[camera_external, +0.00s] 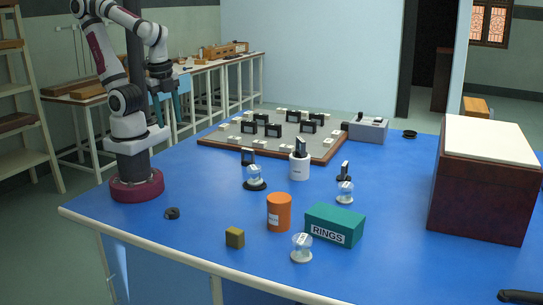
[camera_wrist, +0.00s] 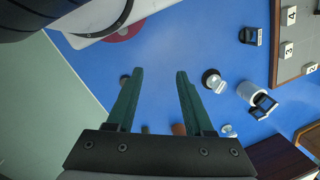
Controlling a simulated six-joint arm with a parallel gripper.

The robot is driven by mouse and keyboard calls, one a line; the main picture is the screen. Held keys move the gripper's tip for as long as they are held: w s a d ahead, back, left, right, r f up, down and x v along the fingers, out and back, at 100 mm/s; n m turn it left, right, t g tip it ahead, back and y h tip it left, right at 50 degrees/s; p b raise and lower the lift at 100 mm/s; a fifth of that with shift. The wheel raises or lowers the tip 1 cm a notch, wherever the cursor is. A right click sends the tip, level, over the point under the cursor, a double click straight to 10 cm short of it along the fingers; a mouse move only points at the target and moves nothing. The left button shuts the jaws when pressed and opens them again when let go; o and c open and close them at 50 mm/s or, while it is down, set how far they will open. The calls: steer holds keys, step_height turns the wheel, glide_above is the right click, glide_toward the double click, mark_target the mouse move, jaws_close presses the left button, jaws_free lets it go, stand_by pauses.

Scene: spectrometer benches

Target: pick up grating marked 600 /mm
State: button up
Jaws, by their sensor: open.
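Several small black-framed plates that look like gratings are in the external view. One stands on the blue table (camera_external: 248,156), one is at the white cylinder (camera_external: 301,146), one is on the right (camera_external: 343,171), and several are on the wood-edged board (camera_external: 212,147). Their markings are too small to read, so I cannot tell which is 600 /mm. In the wrist view, one black frame (camera_wrist: 250,36) lies near the board and another (camera_wrist: 264,104) is by the white cylinder (camera_wrist: 248,92). My gripper (camera_external: 167,118) is open and empty, high beside my base; its green fingers (camera_wrist: 160,75) show apart.
Labelled clear domes (camera_external: 253,173) (camera_external: 345,189) (camera_external: 301,243), an orange cylinder (camera_external: 279,213), a green RINGS box (camera_external: 335,225) and a small brown cube (camera_external: 234,237) stand on the table. A grey device (camera_external: 368,130) and large dark box (camera_external: 480,205) are right. The table's left front is mostly clear.

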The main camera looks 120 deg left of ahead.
steer(key=w+a+f+n+g+h, duration=0.15)
steer(key=w+a+n+h, duration=0.4)
steer(key=n, duration=0.85)
steer(key=n+t+y, duration=0.3)
steer(key=n+t, duration=1.2)
steer(key=n, duration=1.2)
glide_toward(242, 149)
steer(key=x, duration=1.2)
steer(key=shift+w+a+f, duration=0.1)
steer(key=shift+a+f, duration=0.2)
steer(key=shift+f, duration=0.05)
jaws_close()
